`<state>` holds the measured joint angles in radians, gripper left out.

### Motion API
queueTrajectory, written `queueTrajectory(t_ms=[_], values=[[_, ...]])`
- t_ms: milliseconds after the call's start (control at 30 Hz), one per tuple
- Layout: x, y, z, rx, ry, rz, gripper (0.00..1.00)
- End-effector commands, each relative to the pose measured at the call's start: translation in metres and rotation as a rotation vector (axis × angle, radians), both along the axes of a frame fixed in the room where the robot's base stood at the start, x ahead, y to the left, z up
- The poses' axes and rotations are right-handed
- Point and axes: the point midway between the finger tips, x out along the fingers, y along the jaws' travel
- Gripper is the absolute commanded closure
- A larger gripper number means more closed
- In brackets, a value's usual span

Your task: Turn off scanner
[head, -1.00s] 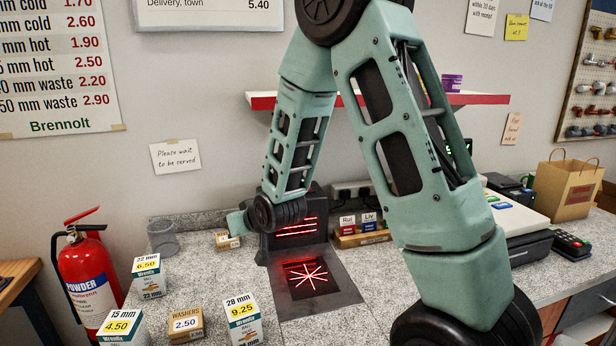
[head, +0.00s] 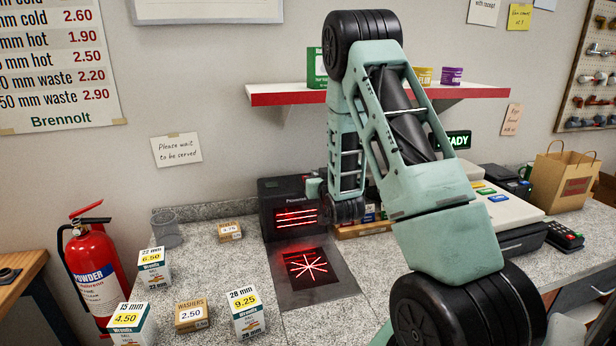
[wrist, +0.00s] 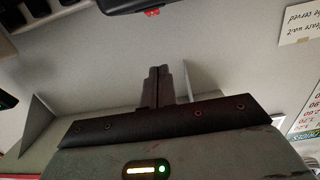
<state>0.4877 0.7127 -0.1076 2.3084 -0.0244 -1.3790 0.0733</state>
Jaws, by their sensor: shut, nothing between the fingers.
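The scanner (head: 288,205) is a black upright box on the counter against the back wall, with glowing red lines in its front window. Its flat plate (head: 340,285) lies in front, and a red star of light glows in the dark window there. My arm's end is at the scanner's right side, with a pale green part against or just before its upper right edge. In the wrist view my gripper (wrist: 157,85) is shut and empty. Its fingers are hidden in the head view. A dark object (wrist: 125,6) with a small red spot shows beyond the fingertips; I cannot tell what it is.
Small boxes, including a washers box (head: 191,315), stand left of the plate. A red-edged shelf (head: 285,97) is above. A green-lit display (head: 458,140), scales (head: 518,225) and a paper bag (head: 563,185) are at right. A fire extinguisher (head: 95,265) stands at left.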

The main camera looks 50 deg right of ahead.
Motion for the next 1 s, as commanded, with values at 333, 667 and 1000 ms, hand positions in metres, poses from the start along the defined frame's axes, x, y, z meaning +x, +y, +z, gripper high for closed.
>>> queueTrajectory(t_ms=[333, 667, 1000], values=[[0.049, -0.030, 0.001, 0.000, 0.000, -0.001, 1.00], [0.085, -0.052, -0.020, 0.002, 0.003, 0.000, 1.00], [0.088, -0.054, -0.044, 0.001, 0.001, 0.000, 1.00]])
